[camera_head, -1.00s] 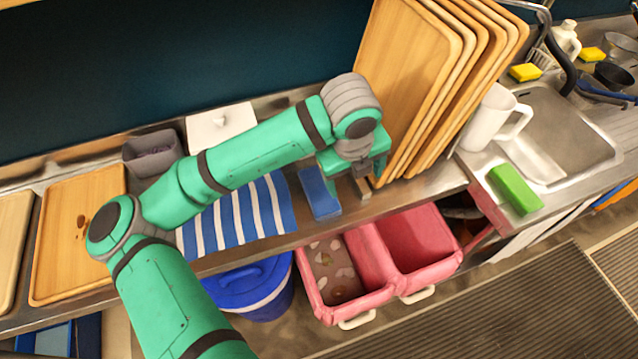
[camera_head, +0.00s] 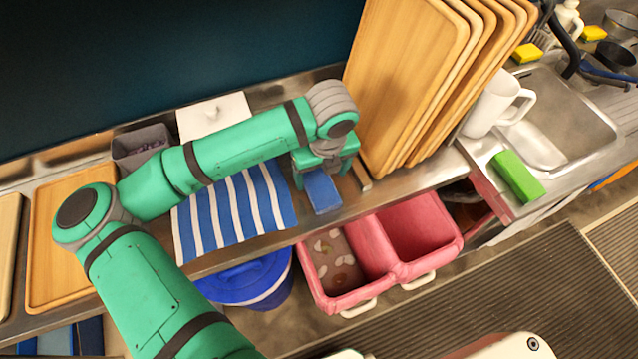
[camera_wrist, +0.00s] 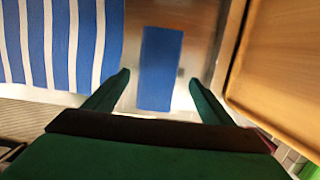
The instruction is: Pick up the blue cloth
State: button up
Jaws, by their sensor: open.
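The plain blue cloth (camera_head: 321,190) lies flat on the metal counter (camera_head: 400,181), near its front edge. In the wrist view the blue cloth (camera_wrist: 160,68) is a narrow upright rectangle. My gripper (camera_wrist: 158,85) is open, with a green finger on either side of the cloth's lower part. No contact with the cloth shows. In the head view my gripper (camera_head: 325,163) is over the cloth's far end and hides part of it. A blue-and-white striped cloth (camera_head: 235,212) lies just left of the blue cloth.
Wooden trays (camera_head: 405,75) stand upright close on the right. A pink double bin (camera_head: 385,250) and a blue bucket (camera_head: 250,280) are below the counter edge. A white lidded box (camera_head: 212,115) stands behind my arm. A green sponge (camera_head: 517,176) lies by the sink.

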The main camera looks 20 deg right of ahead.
aim_at(319, 182)
jog(key=shift+w+a+f, duration=0.15)
jog(key=shift+f, duration=0.8)
jog(key=shift+w+a+f, duration=0.1)
jog(key=shift+w+f, duration=0.05)
jog(key=shift+f, duration=0.8)
jog(key=c, duration=1.3)
jog(key=shift+o, duration=0.2)
jog(key=shift+r, duration=0.1)
